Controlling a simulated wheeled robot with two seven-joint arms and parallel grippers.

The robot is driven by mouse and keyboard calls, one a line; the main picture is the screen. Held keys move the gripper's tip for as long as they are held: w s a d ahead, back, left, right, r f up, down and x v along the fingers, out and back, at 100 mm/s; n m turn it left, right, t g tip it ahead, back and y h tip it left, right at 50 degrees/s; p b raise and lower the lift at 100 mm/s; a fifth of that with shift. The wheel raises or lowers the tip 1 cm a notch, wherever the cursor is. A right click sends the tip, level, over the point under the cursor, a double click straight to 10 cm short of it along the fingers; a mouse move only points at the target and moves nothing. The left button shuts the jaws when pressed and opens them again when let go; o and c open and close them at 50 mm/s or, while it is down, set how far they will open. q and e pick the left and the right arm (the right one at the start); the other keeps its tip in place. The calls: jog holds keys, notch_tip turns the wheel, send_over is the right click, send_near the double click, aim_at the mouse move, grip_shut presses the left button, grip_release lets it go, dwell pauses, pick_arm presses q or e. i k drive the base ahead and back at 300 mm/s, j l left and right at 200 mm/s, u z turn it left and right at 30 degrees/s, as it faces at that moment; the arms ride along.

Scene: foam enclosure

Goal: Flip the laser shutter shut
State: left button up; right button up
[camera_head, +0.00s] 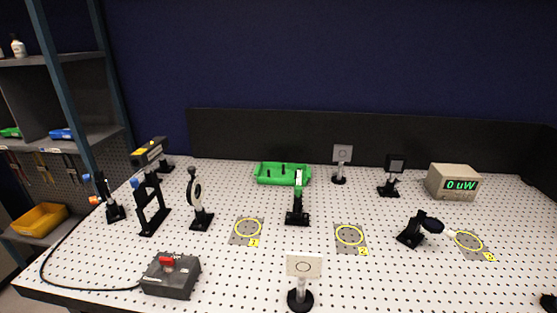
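No part labelled as the shutter can be read, so I cannot tell for certain which it is. A dark grey box (171,281) at the front left has a red part (167,261) on top; whether this is the shutter lever and how it is set is too small to tell. A black cable runs from the box round to the left. Neither gripper is in view.
A white perforated table carries a black ring mount (200,214), a post with a bright green patch (298,181), a white target card (304,267), a tilted black mount (411,233), a green tray (268,174) and a meter reading 0 uW (452,182). Yellow-ringed plates lie between them.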

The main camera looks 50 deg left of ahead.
aim_at(140, 194)
jog(key=u, duration=2.7)
